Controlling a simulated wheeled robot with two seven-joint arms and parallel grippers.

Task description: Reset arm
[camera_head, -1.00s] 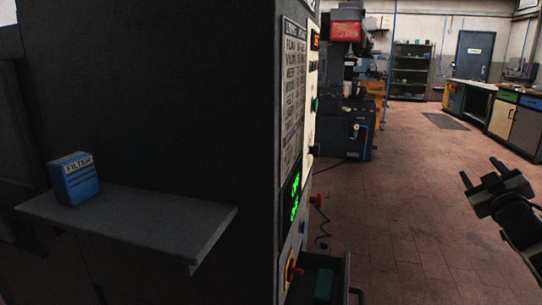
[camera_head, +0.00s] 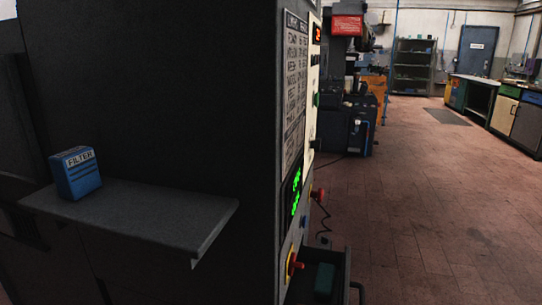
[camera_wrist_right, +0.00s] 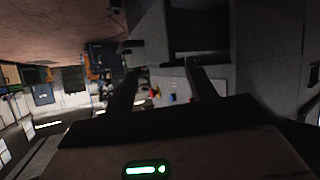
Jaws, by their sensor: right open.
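My right gripper (camera_wrist_right: 163,78) shows only in the right wrist view. Its two dark fingers are spread apart, with nothing held between them. My right arm is out of the head view. My left gripper is in neither view. The wrist picture is tilted, and beyond the fingers a pale panel with small red and blue parts (camera_wrist_right: 173,97) shows, too small to make out.
A dark machine (camera_head: 160,100) fills the left, with a shelf (camera_head: 165,215) bearing a blue filter box (camera_head: 77,173). Its side panel has a red knob (camera_head: 318,193) and a red-and-yellow button (camera_head: 292,262). The tiled floor (camera_head: 430,200) at right is clear.

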